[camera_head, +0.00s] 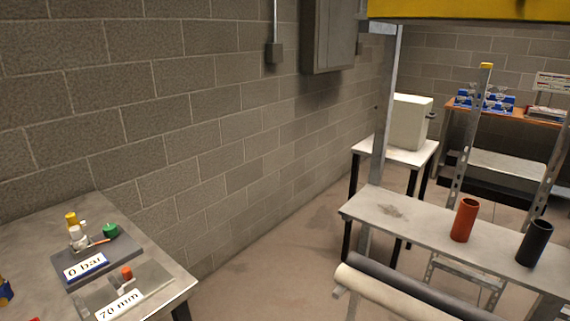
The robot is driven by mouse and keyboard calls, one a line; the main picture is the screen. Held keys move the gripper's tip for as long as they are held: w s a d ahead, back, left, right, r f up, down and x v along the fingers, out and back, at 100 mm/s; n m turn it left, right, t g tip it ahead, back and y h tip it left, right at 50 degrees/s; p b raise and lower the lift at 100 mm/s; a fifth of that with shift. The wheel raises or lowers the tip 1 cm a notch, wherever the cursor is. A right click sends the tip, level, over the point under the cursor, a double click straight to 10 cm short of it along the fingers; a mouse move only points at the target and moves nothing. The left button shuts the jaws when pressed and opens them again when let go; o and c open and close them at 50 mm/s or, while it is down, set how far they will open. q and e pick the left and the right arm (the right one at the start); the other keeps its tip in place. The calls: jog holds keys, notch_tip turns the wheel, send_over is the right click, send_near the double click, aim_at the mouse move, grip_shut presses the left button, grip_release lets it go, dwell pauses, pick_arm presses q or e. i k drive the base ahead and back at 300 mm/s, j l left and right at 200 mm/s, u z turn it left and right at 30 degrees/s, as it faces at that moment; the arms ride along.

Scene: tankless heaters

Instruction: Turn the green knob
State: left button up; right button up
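The green knob (110,230) sits on a dark grey block at the left, on a metal table (165,265). A white label reading "0 bar" (86,267) is on the front of that block. White and yellow fittings (75,228) stand just left of the knob. A thin orange-brown piece lies between them and the knob. Neither of my grippers is in view.
An orange-red knob (126,272) with a "70 mm" label (120,305) is in front of the block. At right, a shelf (400,222) holds a red cylinder (465,220) and a black cylinder (534,243). Rolls (400,290) lie before it. Floor (270,255) between is clear.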

aim_at(109, 230)
jog(key=u, duration=1.3)
jog(key=i+l, duration=0.15)
jog(key=l, duration=0.2)
jog(key=i+l, duration=0.15)
jog(key=l, duration=0.2)
jog(key=i+l, duration=0.1)
jog(key=l, duration=0.2)
jog(key=i+l, duration=0.15)
jog(key=l, duration=0.2)
jog(key=i+l, duration=0.15)
jog(key=l, duration=0.2)
jog(key=u, duration=0.4)
jog(key=l+u, duration=0.1)
jog(key=u, duration=0.25)
jog(key=l+u, duration=0.1)
jog(key=u, duration=0.65)
